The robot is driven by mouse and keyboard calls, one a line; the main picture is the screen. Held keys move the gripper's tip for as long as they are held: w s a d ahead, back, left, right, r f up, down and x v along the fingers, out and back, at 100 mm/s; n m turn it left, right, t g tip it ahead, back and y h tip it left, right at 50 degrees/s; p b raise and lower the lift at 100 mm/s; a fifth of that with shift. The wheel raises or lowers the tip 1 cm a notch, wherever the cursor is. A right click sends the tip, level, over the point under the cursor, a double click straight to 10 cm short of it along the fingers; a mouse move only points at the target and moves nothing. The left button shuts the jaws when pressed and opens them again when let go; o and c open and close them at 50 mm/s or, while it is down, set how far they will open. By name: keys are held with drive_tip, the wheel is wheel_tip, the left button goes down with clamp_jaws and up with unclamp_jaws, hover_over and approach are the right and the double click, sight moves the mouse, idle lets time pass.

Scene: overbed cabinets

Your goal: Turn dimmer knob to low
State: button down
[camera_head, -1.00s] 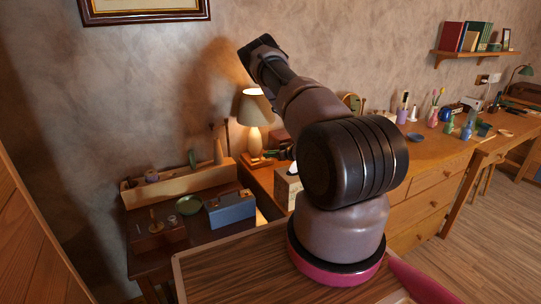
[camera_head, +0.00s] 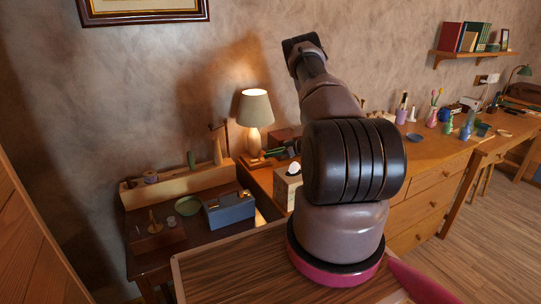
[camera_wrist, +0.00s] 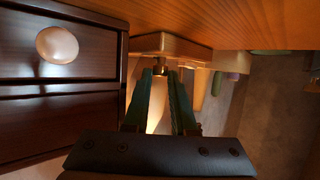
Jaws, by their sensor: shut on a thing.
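The table lamp has a beige shade (camera_head: 255,107) and a pale base on the wooden table. My green-fingered gripper (camera_head: 270,153) is beside the lamp's foot in the head view, small and partly hidden by my arm. In the wrist view, which looks upside down, the lamp's wooden base (camera_wrist: 190,50) hangs from the tabletop at the top. My gripper's fingertips (camera_wrist: 160,70) are closed around a small brass-coloured dimmer knob (camera_wrist: 159,63) on the base's face. The lit shade (camera_wrist: 157,118) shows beyond, between the fingers. I cannot read the knob's setting.
A dark drawer box with a pale round knob (camera_wrist: 57,45) stands close beside the gripper. A tissue box (camera_head: 287,188) stands in front of the lamp. A blue-grey box (camera_head: 230,210) and green dish (camera_head: 188,206) sit on the lower dark table.

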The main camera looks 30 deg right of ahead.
drive_tip(key=c, duration=0.7)
unclamp_jaws()
drive_tip(key=shift+c, duration=0.2)
drive_tip(key=shift+m, duration=0.3)
